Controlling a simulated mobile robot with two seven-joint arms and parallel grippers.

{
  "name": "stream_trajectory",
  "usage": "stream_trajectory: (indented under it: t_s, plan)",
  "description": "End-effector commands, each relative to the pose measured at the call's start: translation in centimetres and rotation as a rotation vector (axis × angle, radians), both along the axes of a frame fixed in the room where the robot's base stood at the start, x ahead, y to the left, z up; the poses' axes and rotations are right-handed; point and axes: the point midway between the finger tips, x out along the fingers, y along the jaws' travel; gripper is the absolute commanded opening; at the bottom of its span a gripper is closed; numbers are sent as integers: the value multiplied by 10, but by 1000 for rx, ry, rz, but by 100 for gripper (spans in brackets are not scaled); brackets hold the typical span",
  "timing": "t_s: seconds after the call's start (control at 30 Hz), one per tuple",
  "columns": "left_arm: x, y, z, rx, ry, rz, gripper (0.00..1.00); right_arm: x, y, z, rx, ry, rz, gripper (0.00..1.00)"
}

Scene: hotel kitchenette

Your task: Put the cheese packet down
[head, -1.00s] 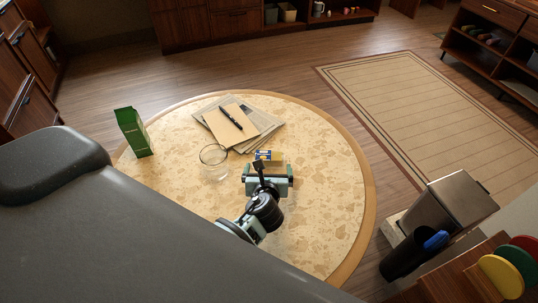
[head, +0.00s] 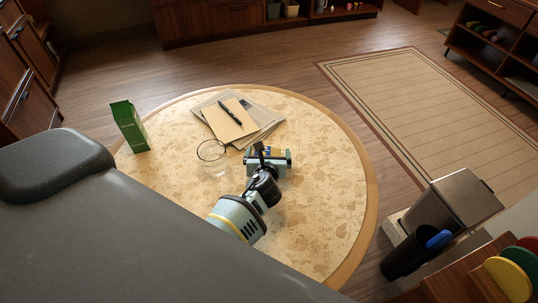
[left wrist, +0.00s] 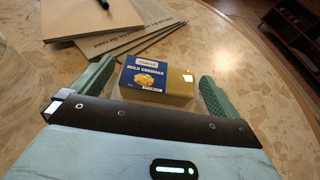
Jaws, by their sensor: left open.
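The cheese packet (left wrist: 150,78), a blue and yellow block labelled mild cheddar, appears to rest on the round table (head: 325,215). In the head view the packet (head: 274,151) is partly hidden by my left gripper (head: 268,160). My left gripper is open, with its green fingers on either side of the packet. In the left wrist view the gripper (left wrist: 155,88) shows small gaps between the fingers and the packet. The packet's lower near edge is close to the gripper's dark front bar. My right gripper is not in view.
A clear glass (head: 212,157) stands just left of the gripper. Papers with a notepad (head: 229,119) and pen (head: 230,113) lie behind the packet. A green carton (head: 130,126) stands at the table's left edge. The table's right side is clear.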

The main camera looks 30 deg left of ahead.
Motion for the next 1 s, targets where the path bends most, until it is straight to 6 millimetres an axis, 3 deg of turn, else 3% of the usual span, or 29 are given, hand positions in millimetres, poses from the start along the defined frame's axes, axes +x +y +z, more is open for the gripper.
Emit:
stream_trajectory:
  t_s: [0.13, 0.5, 0.77, 1.0]
  plan:
    - [0, 0, 1, 0, -1, 0, 100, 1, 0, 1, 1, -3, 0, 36]
    - [0, 0, 2, 0, -3, -1, 52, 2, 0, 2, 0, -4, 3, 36]
    - [1, 0, 8, 1, -5, 0, 52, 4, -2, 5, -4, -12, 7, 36]
    - [3, 0, 54, 3, -18, 0, 52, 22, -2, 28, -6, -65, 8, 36]
